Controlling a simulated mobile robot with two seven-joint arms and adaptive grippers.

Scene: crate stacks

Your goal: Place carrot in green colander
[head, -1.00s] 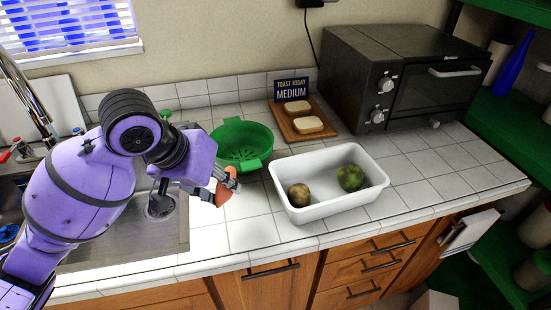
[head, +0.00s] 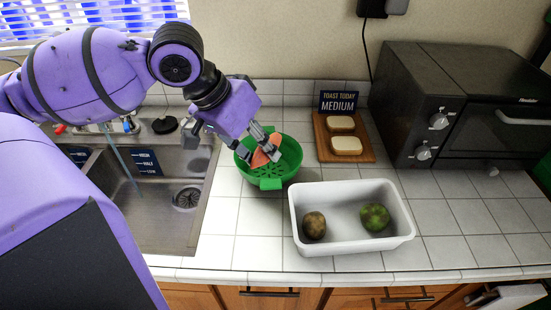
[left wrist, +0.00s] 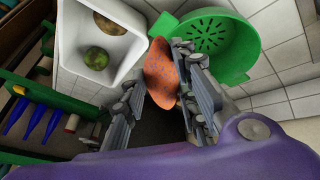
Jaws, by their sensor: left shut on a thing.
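The green colander (head: 291,170) stands on the tiled counter between the sink and the white bin. It also shows in the left wrist view (left wrist: 238,66), at the upper right. My left gripper (head: 266,150) is shut on the orange carrot (head: 262,158). In the head view the carrot appears over the colander's opening, and its height above the bottom is hard to tell. In the left wrist view the carrot (left wrist: 162,75) lies between the two fingers, beside the colander's rim in the picture. My right gripper is not in view.
A white bin (head: 345,245) holding a brown round item (head: 314,225) and a green one (head: 375,217) stands right of the colander. Behind are a wooden board (head: 362,153) with bread slices, a sign (head: 338,101) and a toaster oven (head: 430,110). The sink (head: 165,215) is at left.

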